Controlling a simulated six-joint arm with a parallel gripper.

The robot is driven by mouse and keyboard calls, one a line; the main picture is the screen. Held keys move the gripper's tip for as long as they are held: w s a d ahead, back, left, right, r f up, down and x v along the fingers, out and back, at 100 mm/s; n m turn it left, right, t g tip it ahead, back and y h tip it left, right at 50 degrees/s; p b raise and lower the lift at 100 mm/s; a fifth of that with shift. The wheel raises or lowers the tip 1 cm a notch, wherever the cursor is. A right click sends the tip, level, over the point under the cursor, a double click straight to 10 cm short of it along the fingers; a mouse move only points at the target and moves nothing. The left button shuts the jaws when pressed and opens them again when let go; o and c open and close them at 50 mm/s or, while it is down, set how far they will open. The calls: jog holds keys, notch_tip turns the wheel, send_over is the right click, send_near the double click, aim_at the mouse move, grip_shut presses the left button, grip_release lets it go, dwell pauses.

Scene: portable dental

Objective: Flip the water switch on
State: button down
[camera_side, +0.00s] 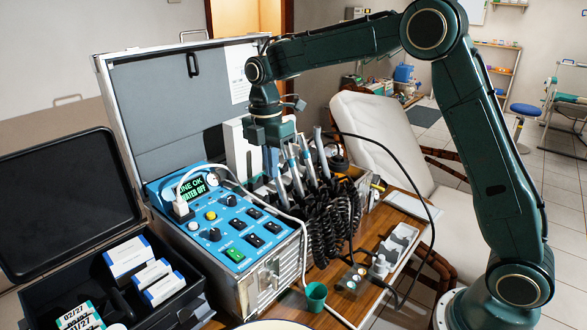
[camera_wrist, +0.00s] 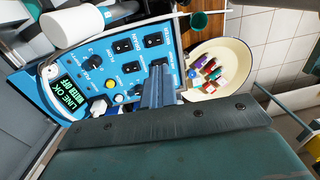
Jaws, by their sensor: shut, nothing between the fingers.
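The blue control panel (camera_side: 172,188) sits in an open metal case. Its display (camera_side: 195,189) reads "LINE OK" and "WATER OFF", also in the wrist view (camera_wrist: 68,98). Several black rocker switches (camera_side: 254,213) are on the panel; in the wrist view they include two toward the top (camera_wrist: 123,46) and one nearer my fingers (camera_wrist: 133,67). Contact cannot be told. In the side view it hangs above the panel's back right.
Handpieces with coiled black hoses (camera_side: 325,215) stand close to the right of the panel. A white cable (camera_side: 228,178) arches over it. A green cup (camera_side: 316,296) and a cream basin (camera_wrist: 222,60) are nearby. A black open case (camera_side: 60,215) stands at left.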

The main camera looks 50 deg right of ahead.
aim_at(277, 227)
jog(key=f, duration=0.9)
jog(key=s+f, duration=0.1)
jog(key=f, duration=0.4)
dwell(0.4)
jog(key=shift+s+f, duration=0.15)
jog(key=shift+f, duration=0.1)
jog(key=shift+w, duration=0.2)
jog(key=shift+w+r, duration=0.25)
jog(key=shift+w, duration=0.4)
jog(key=shift+r, duration=0.1)
